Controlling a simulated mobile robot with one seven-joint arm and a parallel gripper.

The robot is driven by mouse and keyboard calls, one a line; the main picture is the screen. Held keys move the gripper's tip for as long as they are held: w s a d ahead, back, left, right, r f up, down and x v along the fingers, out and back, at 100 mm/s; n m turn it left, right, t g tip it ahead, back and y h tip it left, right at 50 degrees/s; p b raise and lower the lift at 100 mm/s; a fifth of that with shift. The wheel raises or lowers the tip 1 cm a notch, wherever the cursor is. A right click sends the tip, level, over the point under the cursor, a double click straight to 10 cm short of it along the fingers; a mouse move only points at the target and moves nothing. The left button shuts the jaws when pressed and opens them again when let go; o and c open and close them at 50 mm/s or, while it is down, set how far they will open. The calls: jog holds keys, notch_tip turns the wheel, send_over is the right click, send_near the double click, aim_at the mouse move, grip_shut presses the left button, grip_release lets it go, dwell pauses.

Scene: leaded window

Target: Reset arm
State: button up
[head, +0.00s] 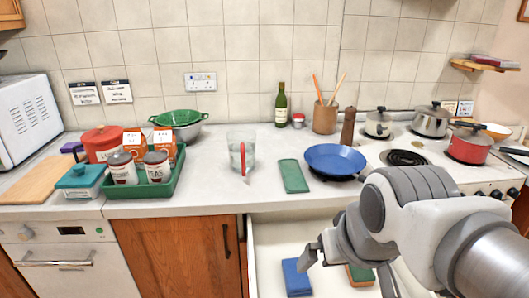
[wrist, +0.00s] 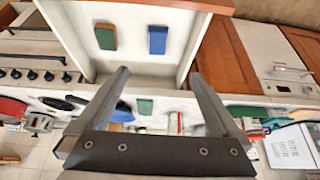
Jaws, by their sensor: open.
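My gripper (head: 349,270) is at the lower right of the head view, in front of the counter and over an open white drawer (head: 262,240). Its two fingers are spread apart with nothing between them, as the wrist view also shows (wrist: 158,75). My arm reaches in from the right edge of the head view. In the drawer lie a blue block (head: 297,277) and a green and orange block (head: 361,275), apart from each other. Both blocks show in the wrist view too, the blue one (wrist: 157,40) and the green one (wrist: 105,37), beyond my fingertips.
On the counter above the drawer stand a clear jug (head: 241,150), a green block (head: 293,176) and a blue pan (head: 335,160). A green tray (head: 180,178) with jars is at left. The stove with a red pot (head: 468,147) is at right, partly behind my arm.

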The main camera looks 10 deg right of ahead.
jog(key=shift+s+r, duration=0.2)
jog(key=shift+s, duration=0.25)
jog(key=shift+s+r, duration=0.2)
jog(key=shift+s, duration=0.25)
notch_tip(320, 180, up, 9)
jog(key=p, duration=0.8)
jog(key=shift+p, duration=0.35)
jog(key=shift+f, duration=0.15)
